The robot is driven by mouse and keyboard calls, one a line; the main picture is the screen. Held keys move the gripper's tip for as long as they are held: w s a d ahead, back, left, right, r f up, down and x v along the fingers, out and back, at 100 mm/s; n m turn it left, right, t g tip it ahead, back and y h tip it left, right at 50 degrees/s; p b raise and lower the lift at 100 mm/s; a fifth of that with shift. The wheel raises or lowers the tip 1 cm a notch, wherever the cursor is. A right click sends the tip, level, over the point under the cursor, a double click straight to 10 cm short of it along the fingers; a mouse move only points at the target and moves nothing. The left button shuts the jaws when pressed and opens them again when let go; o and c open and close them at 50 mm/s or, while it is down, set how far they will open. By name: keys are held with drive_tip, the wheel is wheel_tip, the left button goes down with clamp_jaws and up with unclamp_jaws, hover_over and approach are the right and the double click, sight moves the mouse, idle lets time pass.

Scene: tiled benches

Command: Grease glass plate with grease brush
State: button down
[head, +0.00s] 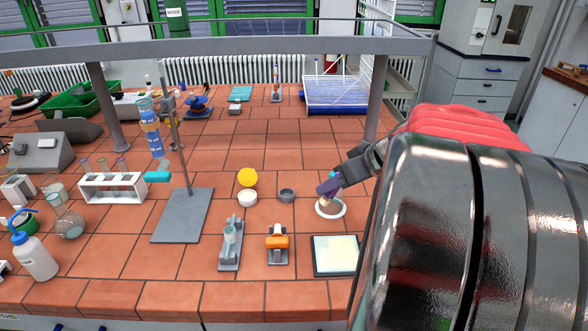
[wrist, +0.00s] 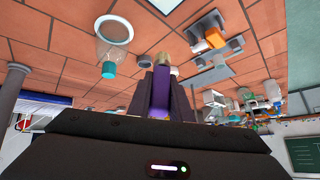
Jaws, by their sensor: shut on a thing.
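My gripper (head: 326,188) reaches in from the right in the head view, above the bench. In the wrist view my gripper (wrist: 158,85) has its dark purple fingers shut on the grease brush (wrist: 161,92). The brush has a purple handle, and a beige tip shows beyond the fingers; most of the handle is hidden between them. The pale square plate with a dark border (head: 335,254), which looks like the glass plate, lies flat near the bench's front edge, below and apart from the gripper. Its corner (wrist: 165,5) shows at the top of the wrist view.
A white-rimmed glass vessel (head: 342,213) stands close beside the gripper. An orange-topped device (head: 278,242) stands left of the plate.

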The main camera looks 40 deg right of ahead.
sight(330, 201)
drive_tip(key=shift+f, duration=0.15)
drive_tip(key=shift+f, duration=2.35)
